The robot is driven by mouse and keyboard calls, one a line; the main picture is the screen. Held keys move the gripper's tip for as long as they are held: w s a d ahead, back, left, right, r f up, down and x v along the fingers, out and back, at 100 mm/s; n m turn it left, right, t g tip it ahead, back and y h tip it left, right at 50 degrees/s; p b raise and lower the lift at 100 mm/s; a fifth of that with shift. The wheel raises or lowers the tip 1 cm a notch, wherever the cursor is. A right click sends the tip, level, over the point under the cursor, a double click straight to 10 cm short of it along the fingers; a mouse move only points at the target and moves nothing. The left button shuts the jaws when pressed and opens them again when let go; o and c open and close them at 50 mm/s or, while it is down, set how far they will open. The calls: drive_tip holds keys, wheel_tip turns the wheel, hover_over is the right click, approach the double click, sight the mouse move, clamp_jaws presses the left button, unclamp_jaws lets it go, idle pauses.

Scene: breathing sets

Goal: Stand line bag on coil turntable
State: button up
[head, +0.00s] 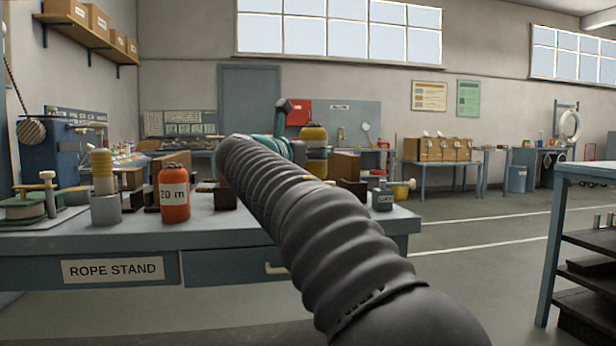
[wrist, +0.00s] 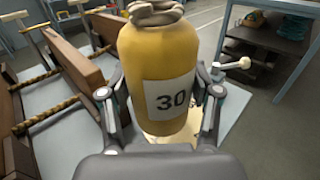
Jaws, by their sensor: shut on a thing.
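A yellow line bag (wrist: 160,65) marked 30, with a gathered grey-beige top, stands upright between my gripper's fingers (wrist: 160,105). My gripper is shut around its sides. In the head view the yellow bag (head: 314,140) is over the far right part of the bench, partly behind my arm. Whether its bottom touches anything is hidden. An orange bag (head: 174,195) marked 20 m stands on the bench to the left.
Brown wooden blocks with rope (wrist: 75,65) are left of the held bag. Shelving (head: 590,235) stands at the right, across open floor.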

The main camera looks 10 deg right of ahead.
drive_tip(key=shift+w+a+f, duration=0.3)
drive_tip(key=shift+w+a, duration=0.1)
drive_tip(key=shift+f+b, duration=0.8)
drive_tip(key=shift+f, duration=1.2)
drive_tip(key=shift+f, duration=0.15)
drive_tip(key=o, duration=1.5)
drive_tip(key=shift+s+a, duration=0.2)
drive_tip(key=shift+a, duration=0.05)
drive_tip(key=v, duration=1.1)
drive_tip(key=shift+s+a, duration=0.15)
